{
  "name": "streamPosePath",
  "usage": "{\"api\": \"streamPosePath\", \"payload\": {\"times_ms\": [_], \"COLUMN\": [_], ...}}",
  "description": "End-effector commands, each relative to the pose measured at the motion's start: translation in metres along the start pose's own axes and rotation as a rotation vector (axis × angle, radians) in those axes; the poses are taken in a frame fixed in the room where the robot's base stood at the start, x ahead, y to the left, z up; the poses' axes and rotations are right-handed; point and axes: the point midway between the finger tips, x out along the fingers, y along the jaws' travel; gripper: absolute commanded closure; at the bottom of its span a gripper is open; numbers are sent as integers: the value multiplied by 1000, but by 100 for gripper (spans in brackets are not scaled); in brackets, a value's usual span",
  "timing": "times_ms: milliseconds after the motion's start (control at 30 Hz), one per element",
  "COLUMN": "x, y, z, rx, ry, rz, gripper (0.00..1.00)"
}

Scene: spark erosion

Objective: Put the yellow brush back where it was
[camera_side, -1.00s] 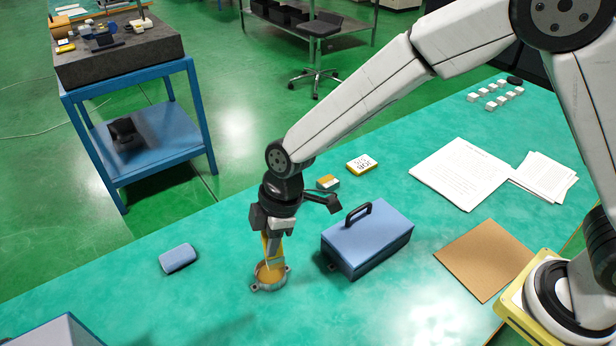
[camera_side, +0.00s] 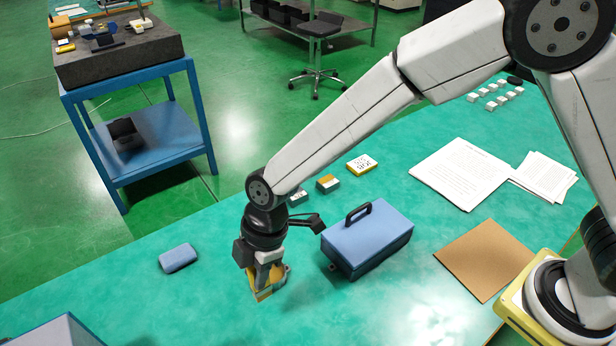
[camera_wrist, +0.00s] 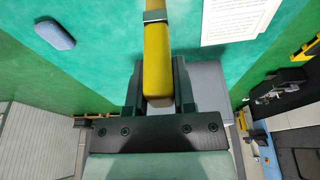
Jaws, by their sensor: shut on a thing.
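My gripper (camera_side: 265,280) is shut on the yellow brush (camera_wrist: 157,58), low over the green bench, left of the blue toolbox. In the wrist view the brush's yellow handle sits between the two dark fingers (camera_wrist: 158,90), with a grey metal band (camera_wrist: 155,15) at the top edge of the picture. The bristles are out of that view. In the side view only bits of yellow show around the fingers. A small round metal dish (camera_side: 284,270) is mostly hidden behind the gripper. I cannot tell whether the brush touches the dish or the bench.
The blue toolbox (camera_side: 367,240) with a black handle stands close on the right. A blue-grey block (camera_side: 178,258) lies to the left. Small boxes (camera_side: 328,183) lie behind. Papers (camera_side: 460,172) and a brown board (camera_side: 486,259) lie further right.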

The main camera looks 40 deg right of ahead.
Motion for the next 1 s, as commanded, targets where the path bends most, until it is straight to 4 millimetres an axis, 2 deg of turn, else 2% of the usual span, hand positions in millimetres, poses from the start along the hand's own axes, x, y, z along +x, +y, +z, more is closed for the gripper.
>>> {"api": "streamPosePath", "payload": {"times_ms": [467,800,1000], "x": [34,72,87], "y": [47,70,79], "z": [-24,-31,-34], "rx": [2,3,2], "ry": [0,-1,0], "rz": [0,-1,0], "gripper": [100,100,100]}}
